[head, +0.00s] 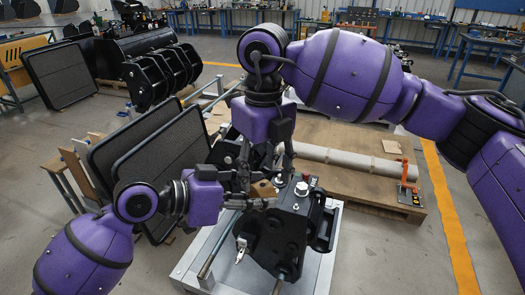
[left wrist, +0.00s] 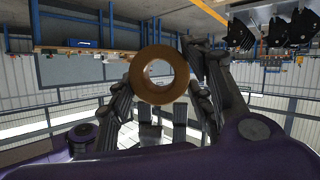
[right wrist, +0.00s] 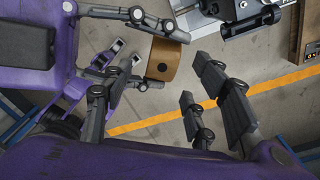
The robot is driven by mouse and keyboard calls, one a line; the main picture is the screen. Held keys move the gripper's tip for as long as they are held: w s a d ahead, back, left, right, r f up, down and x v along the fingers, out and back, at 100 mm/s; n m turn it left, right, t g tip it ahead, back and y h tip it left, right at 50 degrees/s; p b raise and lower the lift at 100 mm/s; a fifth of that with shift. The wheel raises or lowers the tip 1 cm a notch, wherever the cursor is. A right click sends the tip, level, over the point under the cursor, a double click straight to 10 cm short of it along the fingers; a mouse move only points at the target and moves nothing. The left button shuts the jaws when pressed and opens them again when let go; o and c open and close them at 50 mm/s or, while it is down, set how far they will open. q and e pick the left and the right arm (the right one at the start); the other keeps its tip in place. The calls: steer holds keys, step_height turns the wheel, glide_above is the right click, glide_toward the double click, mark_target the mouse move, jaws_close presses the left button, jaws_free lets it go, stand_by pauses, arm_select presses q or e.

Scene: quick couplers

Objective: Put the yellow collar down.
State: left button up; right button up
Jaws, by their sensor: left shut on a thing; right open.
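The yellow collar (head: 263,188), a brownish-yellow ring, is held in the air by my left gripper (head: 254,196), at the left side of the black block (head: 272,235). In the left wrist view the collar (left wrist: 140,76) faces the camera with its round hole open, between the fingers of my left gripper (left wrist: 160,88). My right gripper (head: 270,165) points down from above, close to the collar. In the right wrist view the collar (right wrist: 166,51) lies ahead of the open fingers of my right gripper (right wrist: 163,70); whether they touch it I cannot tell.
The black block, with fittings on top, stands on a light grey platform (head: 322,274). A wooden pallet (head: 345,178) with a long pale pipe (head: 345,158) lies behind. Dark flat panels (head: 160,165) stand left. An orange floor stripe (head: 450,215) runs right, with clear floor around it.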

mark_target(261, 190)
arm_select(q)
steer(key=shift+r, duration=0.1)
arm_select(e)
steer(key=shift+f, duration=2.5)
steer(key=shift+a, duration=0.1)
steer(key=c, duration=1)
steer(key=shift+s+a, duration=0.1)
steer(key=shift+s, duration=0.05)
jaws_close()
arm_select(q)
steer(key=shift+d, duration=0.1)
steer(key=o, duration=1.1)
steer(key=shift+o, duration=1.3)
